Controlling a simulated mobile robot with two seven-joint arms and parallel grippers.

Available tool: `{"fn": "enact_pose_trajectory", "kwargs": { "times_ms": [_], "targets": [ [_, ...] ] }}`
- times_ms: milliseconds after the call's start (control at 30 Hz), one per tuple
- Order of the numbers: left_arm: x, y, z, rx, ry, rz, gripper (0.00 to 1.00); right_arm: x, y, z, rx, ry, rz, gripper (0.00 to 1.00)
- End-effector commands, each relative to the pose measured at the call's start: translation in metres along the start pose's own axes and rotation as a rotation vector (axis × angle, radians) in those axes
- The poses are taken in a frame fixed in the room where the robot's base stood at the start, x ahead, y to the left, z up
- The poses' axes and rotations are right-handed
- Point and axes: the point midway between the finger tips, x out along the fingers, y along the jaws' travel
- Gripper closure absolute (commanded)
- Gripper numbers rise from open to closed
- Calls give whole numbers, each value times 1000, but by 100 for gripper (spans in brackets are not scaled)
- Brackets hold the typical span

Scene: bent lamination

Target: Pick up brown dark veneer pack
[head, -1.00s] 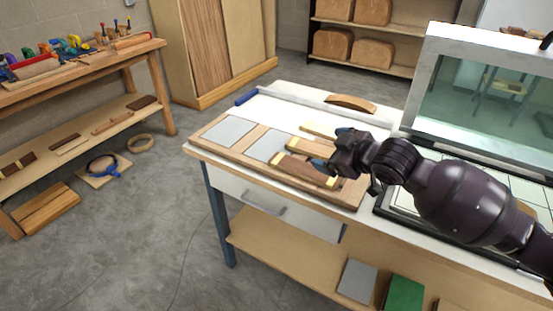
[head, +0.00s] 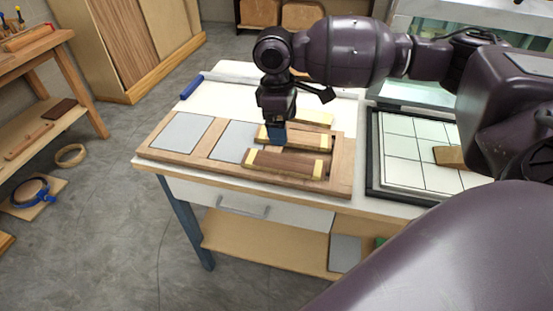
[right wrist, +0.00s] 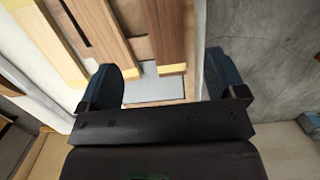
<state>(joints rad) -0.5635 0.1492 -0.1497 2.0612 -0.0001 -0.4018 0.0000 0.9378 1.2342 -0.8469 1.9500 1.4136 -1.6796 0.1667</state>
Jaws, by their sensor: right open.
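The dark brown veneer pack (head: 285,165), with pale yellow ends, lies flat at the front right of a wooden tray (head: 343,170). A lighter brown pack (head: 308,140) lies behind it, and a pale one (head: 315,118) is farther back. My right gripper (head: 277,138) points down over the packs, near their left ends, and is open and empty. In the right wrist view the open fingers (right wrist: 166,82) stand to either side of a brown pack's yellow end (right wrist: 172,69), apart from it. My left gripper is out of view.
Two grey plates (head: 181,132) fill the tray's left part. A blue-handled bar (head: 191,87) lies at the back left. A black-framed tiled bed (head: 420,125) with a wooden block (head: 449,156) is at right. The lower shelf holds a grey sheet (head: 345,252).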

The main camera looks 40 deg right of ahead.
Motion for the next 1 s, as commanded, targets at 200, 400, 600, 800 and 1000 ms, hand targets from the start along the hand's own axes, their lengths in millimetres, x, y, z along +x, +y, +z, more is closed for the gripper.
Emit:
{"fn": "enact_pose_trajectory", "kwargs": {
  "times_ms": [200, 400, 600, 800, 1000],
  "targets": [
    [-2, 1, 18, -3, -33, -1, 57, 26, -1, -1, 2, -3, -3, 10],
    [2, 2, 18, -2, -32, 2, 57, 53, -1, -1, 2, -2, -2, 10],
    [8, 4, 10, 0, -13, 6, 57, 62, -2, -2, 1, 1, 0, 10],
    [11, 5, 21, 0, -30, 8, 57, 88, -6, -7, 1, -2, -3, 10],
    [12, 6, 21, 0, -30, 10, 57, 108, -6, -7, 2, 0, -1, 10]
  ]
}}
